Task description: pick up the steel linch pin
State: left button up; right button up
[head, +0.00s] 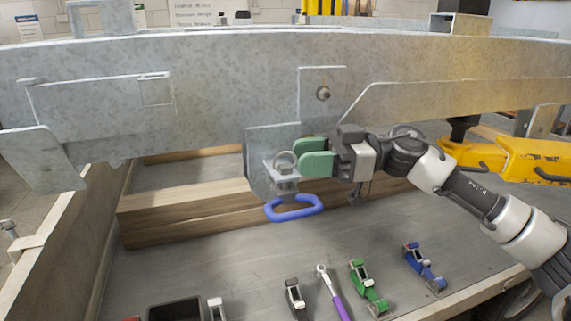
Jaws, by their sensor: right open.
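The steel linch pin (285,160) shows as a grey ring at the top of a small metal clevis (285,184) on the trailer frame's hanging bracket (262,142). A blue oblong link (294,208) hangs just below the clevis. My right gripper (302,156) comes in from the right with its green fingers pointing left at the ring. It is open, its fingertips very close to the ring's right side. I cannot tell whether they touch it or reach around it. The pin's lower part is hidden in the clevis. My left gripper is out of view.
The galvanized frame beam (220,80) spans the view above the bracket. A timber block (180,215) lies behind the link. On the grey surface below are a green ratchet (368,287), a blue ratchet (424,268), a purple-handled wrench (334,292) and a dark bin (175,310).

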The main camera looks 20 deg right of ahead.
jog(key=shift+w+a, duration=0.1)
jog(key=shift+a, duration=0.35)
jog(key=shift+d, duration=0.15)
jog(key=c, duration=0.3)
grip_shut()
